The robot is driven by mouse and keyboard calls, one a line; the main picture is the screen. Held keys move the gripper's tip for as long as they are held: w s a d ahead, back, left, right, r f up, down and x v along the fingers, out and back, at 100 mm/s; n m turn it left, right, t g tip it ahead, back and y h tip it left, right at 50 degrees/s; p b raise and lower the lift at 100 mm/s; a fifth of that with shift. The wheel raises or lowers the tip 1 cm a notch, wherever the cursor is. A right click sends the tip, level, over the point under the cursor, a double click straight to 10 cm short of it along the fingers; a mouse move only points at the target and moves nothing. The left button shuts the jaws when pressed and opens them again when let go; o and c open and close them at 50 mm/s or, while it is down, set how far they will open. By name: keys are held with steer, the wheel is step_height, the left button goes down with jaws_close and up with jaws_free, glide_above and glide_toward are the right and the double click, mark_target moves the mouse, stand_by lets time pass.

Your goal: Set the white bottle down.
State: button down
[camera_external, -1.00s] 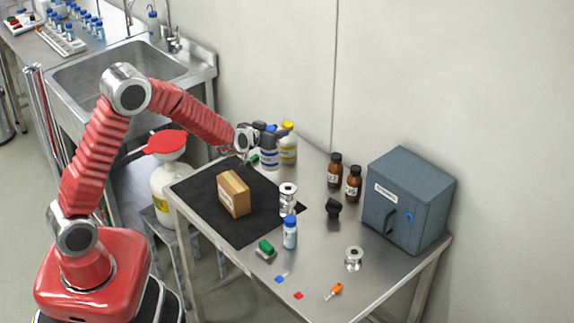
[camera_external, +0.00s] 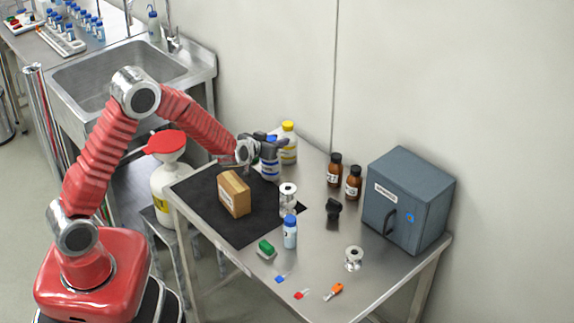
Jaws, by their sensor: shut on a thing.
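The white bottle (camera_external: 269,168) has a blue cap and a blue-marked label. It is upright at the far part of the table. My gripper (camera_external: 270,146) is shut on its upper part, reaching in from the left; the dark fingers partly hide the cap. The bottle's bottom is by the far right edge of the black mat (camera_external: 240,234). I cannot tell whether it touches the surface or hangs just above it.
A yellow-capped bottle (camera_external: 289,149) stands close behind right. A blue-capped bottle (camera_external: 290,234), brown bottles (camera_external: 334,172) and a grey cabinet (camera_external: 408,205) stand on the table (camera_external: 325,250).

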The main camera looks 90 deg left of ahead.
steer(key=shift+s+d+f, duration=0.1)
steer(key=shift+s+f, duration=0.05)
steer(key=shift+f, duration=0.6)
steer(key=c, duration=1.7)
jaws_free()
steer(key=o, duration=0.3)
steer(key=shift+r, duration=0.15)
steer(key=shift+r, duration=0.15)
steer(key=v, duration=0.8)
steer(key=r+v, duration=0.1)
steer(key=v, duration=0.3)
